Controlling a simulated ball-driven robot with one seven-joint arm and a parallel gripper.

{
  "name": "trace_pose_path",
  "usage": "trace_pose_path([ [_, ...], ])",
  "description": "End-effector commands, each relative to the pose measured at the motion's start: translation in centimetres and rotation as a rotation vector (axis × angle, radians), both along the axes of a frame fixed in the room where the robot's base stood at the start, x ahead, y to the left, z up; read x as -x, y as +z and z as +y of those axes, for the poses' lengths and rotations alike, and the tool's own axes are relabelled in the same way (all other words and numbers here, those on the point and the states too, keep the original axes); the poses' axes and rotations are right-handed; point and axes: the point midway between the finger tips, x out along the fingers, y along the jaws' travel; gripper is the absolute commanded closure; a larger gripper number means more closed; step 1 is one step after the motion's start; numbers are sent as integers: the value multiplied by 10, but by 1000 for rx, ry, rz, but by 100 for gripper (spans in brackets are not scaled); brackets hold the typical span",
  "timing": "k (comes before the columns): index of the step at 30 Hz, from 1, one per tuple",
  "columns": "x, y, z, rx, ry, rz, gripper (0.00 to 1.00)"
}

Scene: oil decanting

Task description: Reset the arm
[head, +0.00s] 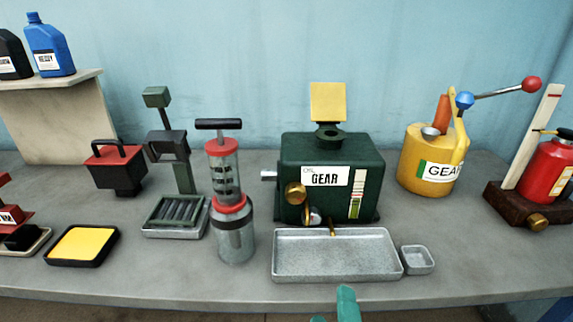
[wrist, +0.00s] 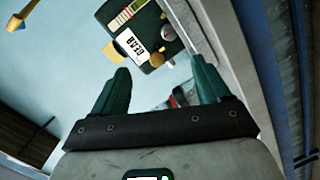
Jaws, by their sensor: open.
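My gripper (wrist: 158,88) shows in the wrist view with its two green fingers spread apart and nothing between them. In the head view only a green fingertip (head: 347,304) shows at the bottom edge, in front of the bench's front edge. The rest of my gripper is out of that view. The fingertip is apart from the metal tray (head: 390,273) behind it. The wrist view is turned, and the green GEAR tank (wrist: 133,27) appears beyond the fingers.
The grey bench (head: 180,285) holds a green GEAR tank (head: 365,150), a red-and-grey pump cylinder (head: 233,235), a yellow GEAR can (head: 412,165), a small dish (head: 418,260) and a black tray with a yellow pad (head: 82,245). A blue bottle (head: 48,45) stands on the left shelf.

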Motion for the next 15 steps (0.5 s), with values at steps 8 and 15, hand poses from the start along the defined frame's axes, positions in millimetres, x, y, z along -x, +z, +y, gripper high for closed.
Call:
trace_pose_path([
  [8, 4, -40, -70, -158, -178, 211, 24],
  [15, 59, -104, -163, -446, -481, 571, 24],
])
